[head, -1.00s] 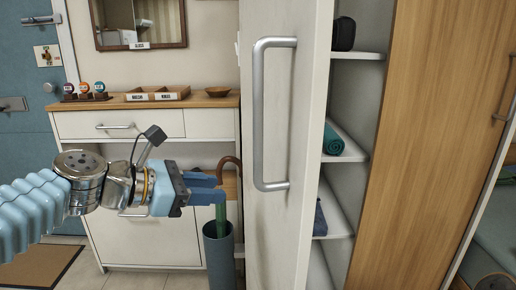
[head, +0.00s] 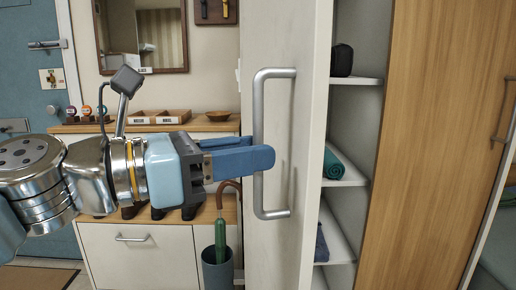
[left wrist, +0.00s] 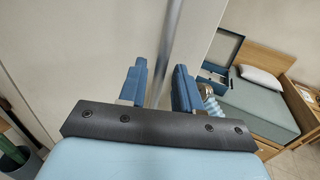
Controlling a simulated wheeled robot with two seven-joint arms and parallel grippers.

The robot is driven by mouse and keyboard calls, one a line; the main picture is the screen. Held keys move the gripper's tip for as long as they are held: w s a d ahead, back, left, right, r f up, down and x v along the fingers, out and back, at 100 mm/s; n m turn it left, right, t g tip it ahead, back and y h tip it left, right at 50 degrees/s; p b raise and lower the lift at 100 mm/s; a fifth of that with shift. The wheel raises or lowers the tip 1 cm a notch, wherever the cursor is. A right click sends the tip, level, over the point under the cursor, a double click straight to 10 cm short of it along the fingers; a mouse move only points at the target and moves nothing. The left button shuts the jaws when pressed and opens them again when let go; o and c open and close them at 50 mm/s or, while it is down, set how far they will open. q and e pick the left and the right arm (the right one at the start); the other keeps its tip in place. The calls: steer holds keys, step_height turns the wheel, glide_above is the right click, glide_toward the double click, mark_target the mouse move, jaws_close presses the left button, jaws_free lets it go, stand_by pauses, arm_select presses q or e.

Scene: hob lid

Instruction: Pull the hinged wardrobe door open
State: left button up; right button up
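The white wardrobe door (head: 284,40) stands upright in the middle of the head view, with a long vertical metal bar handle (head: 258,110). Open shelves show right of the door's edge; I cannot tell whether they lie behind this door. My left gripper (head: 255,158) is at the lower half of the handle. In the left wrist view my left gripper (left wrist: 160,85) has its two blue fingers apart, with the handle bar (left wrist: 168,50) running between them. A gap shows beside the bar, so the fingers are not closed on it. I cannot make out my right gripper.
The shelves hold a dark item (head: 342,60) and a teal roll (head: 333,164). A wooden panel (head: 430,150) stands to the right. A low cabinet (head: 150,250) and an umbrella stand (head: 217,268) are left of the door. A bed (left wrist: 255,100) shows in the left wrist view.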

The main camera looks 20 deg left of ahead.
arm_select(q)
steer(key=shift+x, duration=1.05)
steer(key=shift+c, duration=0.3)
jaws_close()
